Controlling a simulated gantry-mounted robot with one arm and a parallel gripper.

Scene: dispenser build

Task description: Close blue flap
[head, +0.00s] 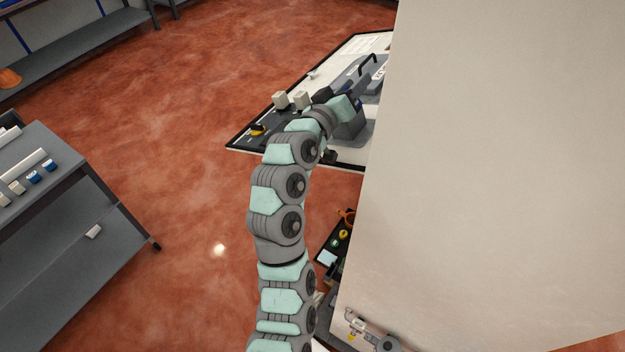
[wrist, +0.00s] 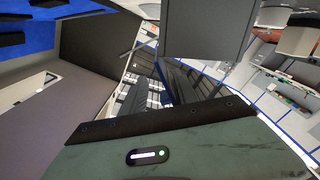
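The grey machine (head: 366,78) with a dark handle stands on the pale, black-edged mat in the head view. My gripper (wrist: 160,130) shows as a green housing with a dark front edge at the bottom of the wrist view.
A large pale panel (head: 500,160) blocks the right of the head view. Small pale blocks (head: 290,98) and a yellow-black item (head: 258,130) are left of the machine. A grey cart (head: 70,190) stands at left; red floor between is clear.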

